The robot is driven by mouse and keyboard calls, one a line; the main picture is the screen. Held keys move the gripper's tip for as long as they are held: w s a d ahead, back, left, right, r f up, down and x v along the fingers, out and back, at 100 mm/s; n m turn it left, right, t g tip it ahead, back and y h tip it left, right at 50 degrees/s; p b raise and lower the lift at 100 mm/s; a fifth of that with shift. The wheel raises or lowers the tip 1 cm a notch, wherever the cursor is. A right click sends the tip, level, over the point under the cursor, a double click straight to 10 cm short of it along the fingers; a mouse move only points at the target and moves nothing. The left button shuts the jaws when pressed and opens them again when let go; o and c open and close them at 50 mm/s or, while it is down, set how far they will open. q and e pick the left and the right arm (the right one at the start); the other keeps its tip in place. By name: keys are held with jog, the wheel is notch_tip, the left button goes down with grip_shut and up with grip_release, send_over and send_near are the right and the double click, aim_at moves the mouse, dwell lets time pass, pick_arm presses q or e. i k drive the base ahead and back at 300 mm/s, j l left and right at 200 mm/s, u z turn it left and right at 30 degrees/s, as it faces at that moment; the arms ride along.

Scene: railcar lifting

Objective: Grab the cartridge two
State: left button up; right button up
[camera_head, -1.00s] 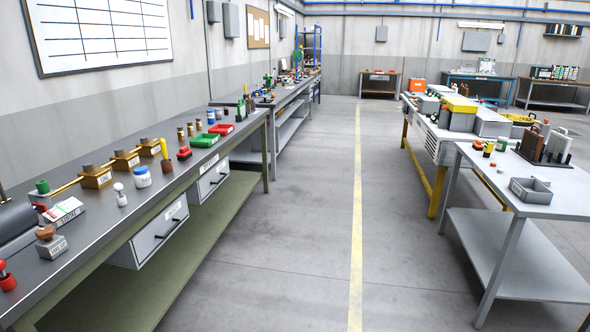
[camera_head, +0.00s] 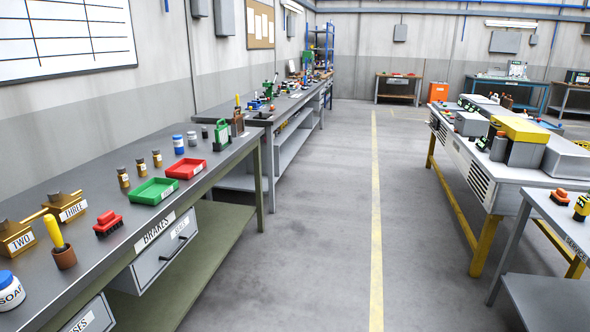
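A brass block labelled TWO (camera_head: 17,241) sits on the left bench at the left edge of the picture, with a dark round top. A similar block labelled THREE (camera_head: 68,209) stands just behind it, and a brass rod runs between them. Several small brown cylinders with pale labels stand farther along the bench: a near one (camera_head: 123,178), a middle one (camera_head: 142,167) and a far one (camera_head: 157,158). Their labels are too small to read, so I cannot tell which thing is cartridge two. Neither of my grippers is in view.
The left bench (camera_head: 222,165) also holds a yellow-handled tool (camera_head: 55,232), a red brush-like item (camera_head: 108,223), a green tray (camera_head: 154,191), a red tray (camera_head: 186,169) and a soap jar (camera_head: 10,291). A machine table (camera_head: 500,180) stands right. The floor aisle (camera_head: 310,230) between is clear.

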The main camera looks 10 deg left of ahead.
aim_at(141, 167)
jog(key=i+l+u, duration=0.15)
jog(key=i+u, duration=0.25)
jog(key=i, duration=0.25)
jog(key=i+l+u, duration=0.4)
jog(key=i, duration=0.2)
jog(key=i+l+u, duration=0.4)
jog(key=i, duration=0.2)
